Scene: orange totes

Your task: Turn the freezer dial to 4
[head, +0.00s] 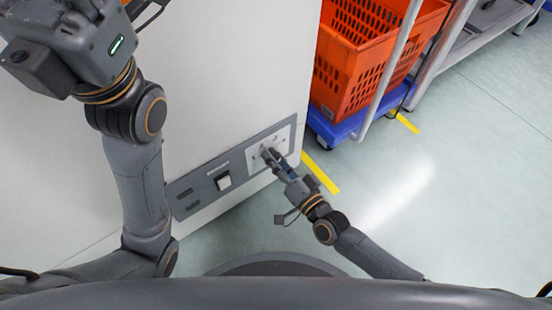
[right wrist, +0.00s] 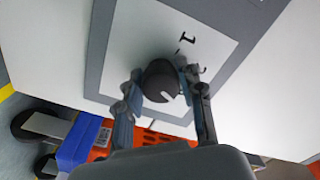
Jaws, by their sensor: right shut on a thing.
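The freezer dial (right wrist: 158,78) is a dark round knob on a white square plate (right wrist: 125,50) in the right wrist view. A white pointer mark shows on its face, toward the lower right. A dark "1" is printed above the knob; other numbers are hidden or unreadable. My right gripper (right wrist: 160,90) has its fingers on either side of the knob, shut on it. In the head view my right gripper (head: 270,155) reaches the plate on the freezer's lower panel. My left gripper (head: 90,40) is raised at the top left, its fingertips cut off by the frame.
The white freezer (head: 225,70) fills the left and middle. Orange totes (head: 350,80) stand on a blue dolly (head: 340,128) to the right.

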